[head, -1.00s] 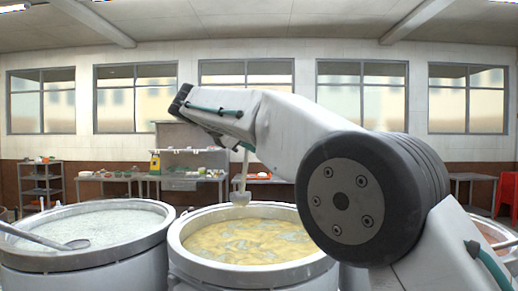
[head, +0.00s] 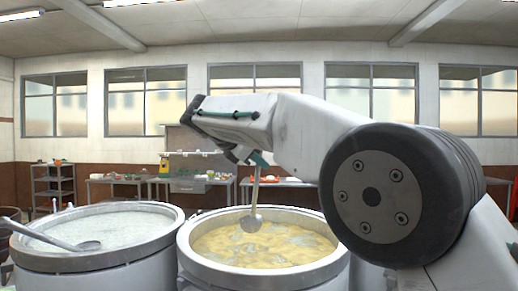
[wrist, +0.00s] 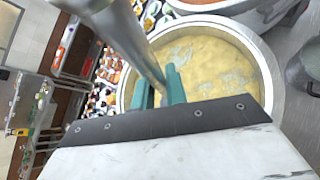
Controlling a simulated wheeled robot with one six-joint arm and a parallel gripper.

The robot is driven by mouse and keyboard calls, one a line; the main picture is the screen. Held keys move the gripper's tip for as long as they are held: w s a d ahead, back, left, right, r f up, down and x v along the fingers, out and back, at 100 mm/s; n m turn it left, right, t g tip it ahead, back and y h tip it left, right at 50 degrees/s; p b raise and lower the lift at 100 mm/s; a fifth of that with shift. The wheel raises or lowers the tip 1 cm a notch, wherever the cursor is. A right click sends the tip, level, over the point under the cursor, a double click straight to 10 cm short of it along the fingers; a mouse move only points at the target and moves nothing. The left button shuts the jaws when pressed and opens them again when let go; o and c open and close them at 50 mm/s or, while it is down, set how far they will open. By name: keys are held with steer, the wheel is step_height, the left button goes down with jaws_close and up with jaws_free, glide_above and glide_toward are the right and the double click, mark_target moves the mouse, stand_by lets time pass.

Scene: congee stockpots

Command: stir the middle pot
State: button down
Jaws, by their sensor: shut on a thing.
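The middle pot (head: 190,262) is a large metal stockpot of yellow congee (head: 262,248) with pale patches. My gripper (head: 250,157) is above its far side, with green fingers shut on the handle of a metal ladle (head: 254,190). The ladle hangs nearly upright, its bowl (head: 250,223) inside the pot's outline; I cannot tell whether it touches the congee. In the wrist view the fingers (wrist: 158,88) grip the steel handle (wrist: 130,40), and the pot's congee (wrist: 210,55) shows behind; the ladle's bowl is out of sight there.
A left pot (head: 100,262) of whitish congee stands close beside, with another ladle (head: 50,238) resting across its rim. My arm blocks the right side. A back counter (head: 200,186) with food and a shelf rack (head: 54,185) stand along the far wall.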

step_height(320, 180, down, 12)
steer(key=shift+f, duration=0.25)
stand_by(0.5)
stand_by(0.3)
